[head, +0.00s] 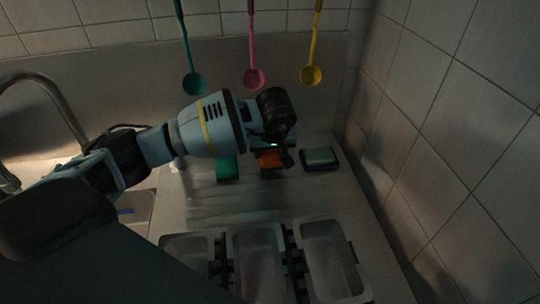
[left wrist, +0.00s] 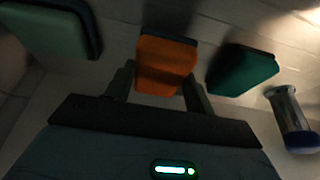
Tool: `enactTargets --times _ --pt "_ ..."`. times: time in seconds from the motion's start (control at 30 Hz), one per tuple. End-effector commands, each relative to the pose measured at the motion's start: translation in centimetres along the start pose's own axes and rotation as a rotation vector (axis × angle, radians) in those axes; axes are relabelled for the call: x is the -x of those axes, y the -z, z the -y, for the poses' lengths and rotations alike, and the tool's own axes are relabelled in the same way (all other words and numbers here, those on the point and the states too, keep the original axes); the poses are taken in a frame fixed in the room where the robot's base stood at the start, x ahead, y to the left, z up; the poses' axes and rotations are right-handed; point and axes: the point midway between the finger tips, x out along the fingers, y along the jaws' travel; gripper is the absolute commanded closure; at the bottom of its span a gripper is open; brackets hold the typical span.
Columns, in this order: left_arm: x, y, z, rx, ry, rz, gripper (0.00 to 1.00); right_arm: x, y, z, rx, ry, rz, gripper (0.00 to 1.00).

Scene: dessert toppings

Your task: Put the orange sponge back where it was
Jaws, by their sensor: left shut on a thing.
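The orange sponge (head: 270,160) is at the back of the steel counter, in a row between a green sponge (head: 227,169) and a pale green sponge (head: 319,156). My left gripper (head: 277,153) reaches down over it from the left and partly covers it. In the left wrist view the orange sponge (left wrist: 167,62) sits between the two fingers of my left gripper (left wrist: 160,88), which is shut on it. I cannot tell whether its underside touches the counter. My right gripper is not in view.
Three steel pans (head: 255,240) are set in the counter in front. A teal ladle (head: 194,83), a pink ladle (head: 254,78) and a yellow ladle (head: 311,74) hang at the back wall. A tiled wall bounds the right.

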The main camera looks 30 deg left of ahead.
Motion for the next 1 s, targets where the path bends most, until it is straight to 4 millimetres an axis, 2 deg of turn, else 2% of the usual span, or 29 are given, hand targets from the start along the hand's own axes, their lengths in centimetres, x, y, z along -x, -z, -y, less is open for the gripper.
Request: enactTargets --times 0.13,0.53,0.57,0.7,1.0 --pt "-1.6 -0.7 0.0 0.001 -0.001 -0.001 0.65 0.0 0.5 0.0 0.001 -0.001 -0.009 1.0" --pt "-2.1 -0.9 0.0 0.001 -0.001 -0.001 0.65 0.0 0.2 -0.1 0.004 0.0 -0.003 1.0" --pt "-2.1 -0.9 0.0 0.001 -0.001 -0.001 0.45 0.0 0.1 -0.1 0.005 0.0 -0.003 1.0" --pt "-2.1 -0.8 0.0 0.001 -0.001 -0.002 0.27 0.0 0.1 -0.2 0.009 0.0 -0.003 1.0" --pt "-2.0 -0.8 0.0 0.001 -0.001 -0.002 0.25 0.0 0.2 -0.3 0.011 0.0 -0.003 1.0"
